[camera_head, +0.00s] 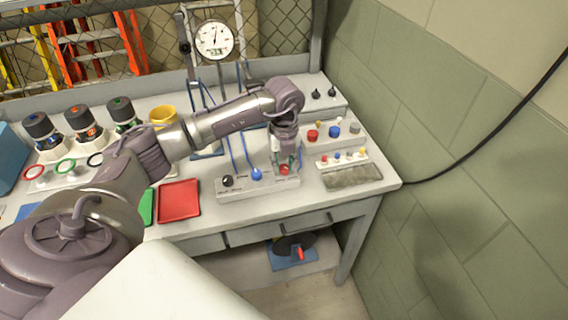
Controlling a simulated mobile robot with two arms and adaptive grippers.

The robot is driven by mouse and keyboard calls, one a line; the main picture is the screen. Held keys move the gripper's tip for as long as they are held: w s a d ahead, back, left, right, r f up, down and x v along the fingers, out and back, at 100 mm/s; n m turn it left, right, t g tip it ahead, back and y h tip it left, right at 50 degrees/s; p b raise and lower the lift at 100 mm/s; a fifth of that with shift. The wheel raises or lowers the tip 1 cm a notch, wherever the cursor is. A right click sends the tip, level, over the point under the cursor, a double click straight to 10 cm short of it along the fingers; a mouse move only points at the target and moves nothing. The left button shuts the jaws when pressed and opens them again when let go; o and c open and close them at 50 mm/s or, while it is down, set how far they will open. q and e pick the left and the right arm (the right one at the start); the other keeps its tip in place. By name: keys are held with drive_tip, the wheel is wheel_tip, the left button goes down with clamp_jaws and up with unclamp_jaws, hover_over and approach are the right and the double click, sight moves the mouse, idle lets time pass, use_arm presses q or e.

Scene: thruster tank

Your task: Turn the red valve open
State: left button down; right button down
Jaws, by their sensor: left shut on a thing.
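The red valve (284,170) is the right-hand knob on a pale valve block near the front edge of the bench. A blue knob (257,174) and a black knob (228,181) sit to its left on the same block. My left gripper (286,162) points down from above and is shut on the red valve. Its fingers cover part of the valve, so how far the valve is turned cannot be told. My right gripper is not in view.
Small coloured parts (335,131) stand on blocks right of the gripper. A red tray (179,203) lies to the left. A yellow cup (163,115) and dark-capped bottles (78,117) stand farther left. A round gauge (214,40) rises behind. A green wall (440,100) bounds the right.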

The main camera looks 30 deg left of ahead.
sight(284, 167)
use_arm(q)
drive_tip(key=shift+n, duration=0.3)
drive_tip(key=c, duration=0.8)
unclamp_jaws()
drive_tip(key=shift+c, duration=0.2)
drive_tip(key=shift+r, duration=0.1)
wheel_tip(284, 167, up, 12)
